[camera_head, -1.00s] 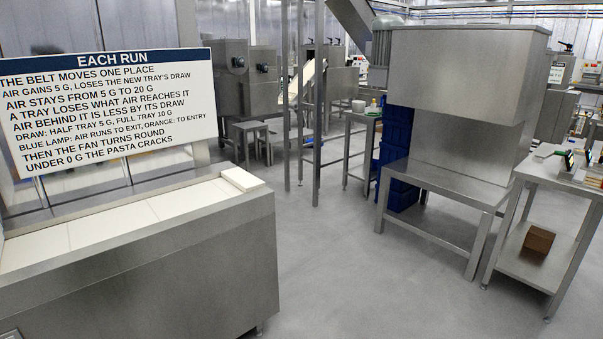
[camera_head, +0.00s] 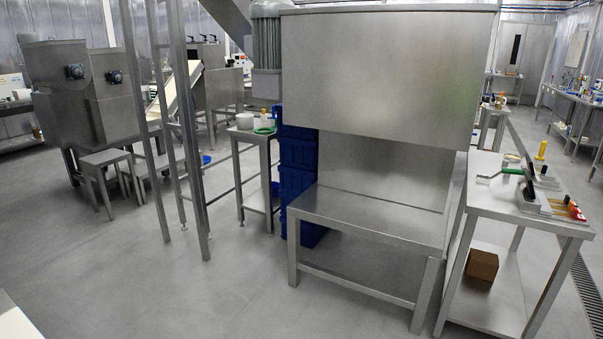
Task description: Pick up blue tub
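No separate tub is plain to me in the head view. A stack of dark blue crates or tubs (camera_head: 299,181) stands on the floor behind the left side of a big steel machine, partly hidden by it. A small blue item (camera_head: 206,160) shows farther back on the left, too small to identify. Neither of my grippers is in view.
The steel machine (camera_head: 385,75) with its low bench (camera_head: 375,222) fills the middle. A steel table (camera_head: 510,200) with tools stands right, a brown box (camera_head: 482,264) on its lower shelf. Steel posts (camera_head: 185,130) stand left. Open floor (camera_head: 200,290) lies in front.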

